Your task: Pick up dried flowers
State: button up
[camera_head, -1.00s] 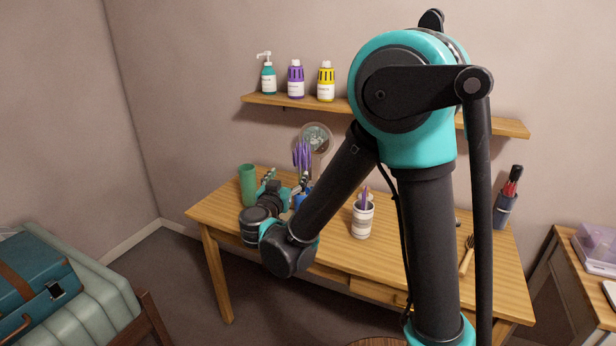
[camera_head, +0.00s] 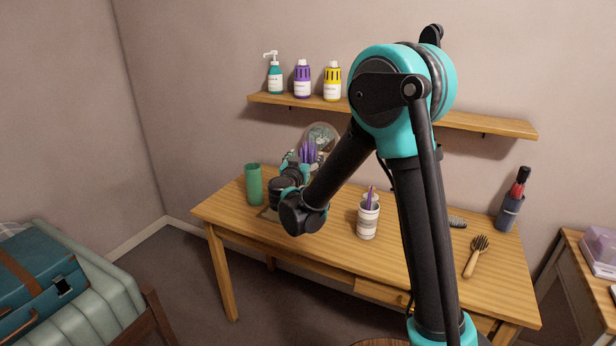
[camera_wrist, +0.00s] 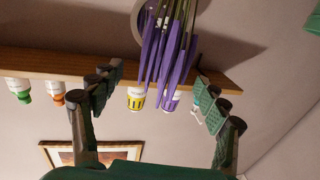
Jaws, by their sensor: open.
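The dried flowers, a bunch of purple spiky stems (camera_head: 308,151), stand at the back of the wooden table, left of centre. Their lower part is hidden behind my arm in the head view. In the wrist view the purple bunch (camera_wrist: 172,48) reaches down from the top edge into the space between my fingers. My gripper (camera_wrist: 158,80) is open, with one finger on each side of the bunch and visible gaps to it. In the head view my gripper (camera_head: 304,166) is partly hidden by my wrist, close to the flowers.
A green cup (camera_head: 253,185) stands left of my gripper. A round mirror (camera_head: 322,135) is behind the flowers. A striped cup (camera_head: 368,219) holding sticks stands to the right. A brush (camera_head: 474,257) lies farther right. A shelf (camera_head: 470,122) with several bottles hangs above.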

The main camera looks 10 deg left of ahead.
jog(key=w, duration=0.3)
jog(key=shift+w+d, duration=0.1)
jog(key=shift+d, duration=0.1)
jog(key=c, duration=1.5)
jog(key=shift+r, duration=0.1)
jog(key=shift+r, duration=0.1)
